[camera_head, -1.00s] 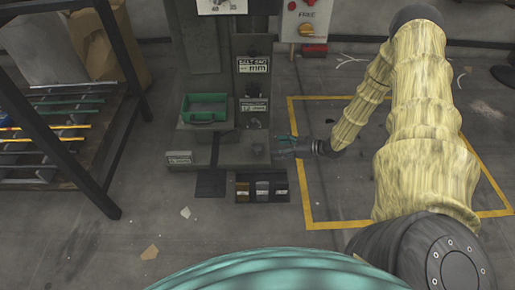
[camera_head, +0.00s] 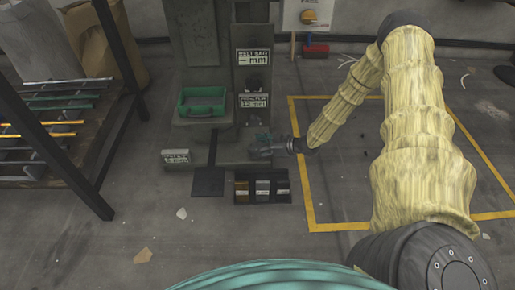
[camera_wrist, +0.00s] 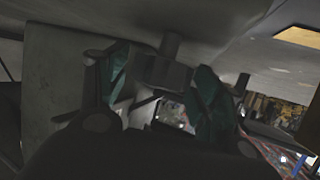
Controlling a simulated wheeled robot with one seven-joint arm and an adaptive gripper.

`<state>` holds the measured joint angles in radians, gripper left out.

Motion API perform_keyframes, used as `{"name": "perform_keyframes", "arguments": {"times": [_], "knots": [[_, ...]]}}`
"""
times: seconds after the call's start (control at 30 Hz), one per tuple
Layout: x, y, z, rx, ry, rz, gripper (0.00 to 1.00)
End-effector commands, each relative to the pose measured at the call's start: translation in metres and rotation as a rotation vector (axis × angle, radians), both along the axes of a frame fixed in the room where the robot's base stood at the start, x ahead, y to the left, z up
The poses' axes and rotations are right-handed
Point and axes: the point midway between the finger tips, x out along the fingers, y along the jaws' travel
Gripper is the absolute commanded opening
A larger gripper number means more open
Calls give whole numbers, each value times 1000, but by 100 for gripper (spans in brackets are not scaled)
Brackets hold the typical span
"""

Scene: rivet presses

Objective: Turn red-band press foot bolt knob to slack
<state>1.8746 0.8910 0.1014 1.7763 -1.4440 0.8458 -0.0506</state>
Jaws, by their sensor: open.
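The grey-green press (camera_head: 225,145) stands left of centre in the head view, its foot low in front. I make out no red band on it. My gripper (camera_head: 262,146) is at the right part of the foot, coming from the right, and covers the spot where the foot knob stands. In the wrist view, my gripper (camera_wrist: 163,82) is open, with teal pads on either side of a dark blocky knob (camera_wrist: 163,70) with a short stub. The knob lies between the fingers; I cannot tell whether either pad touches it. Its turn setting is not readable.
A green tray (camera_head: 202,103) sits on the press. A dark three-compartment bin (camera_head: 263,187) stands in front of the foot. A metal rack (camera_head: 75,120) with rods is at left.

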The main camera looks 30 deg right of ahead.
Motion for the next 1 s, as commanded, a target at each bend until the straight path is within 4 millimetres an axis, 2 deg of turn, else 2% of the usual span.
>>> {"name": "perform_keyframes", "arguments": {"times": [0.37,0.6,1.0], "knots": [[3,2,-1,0,0,-1,64],[2,1,-1,0,-1,-1,21],[3,2,1,-3,-1,54,20]]}}
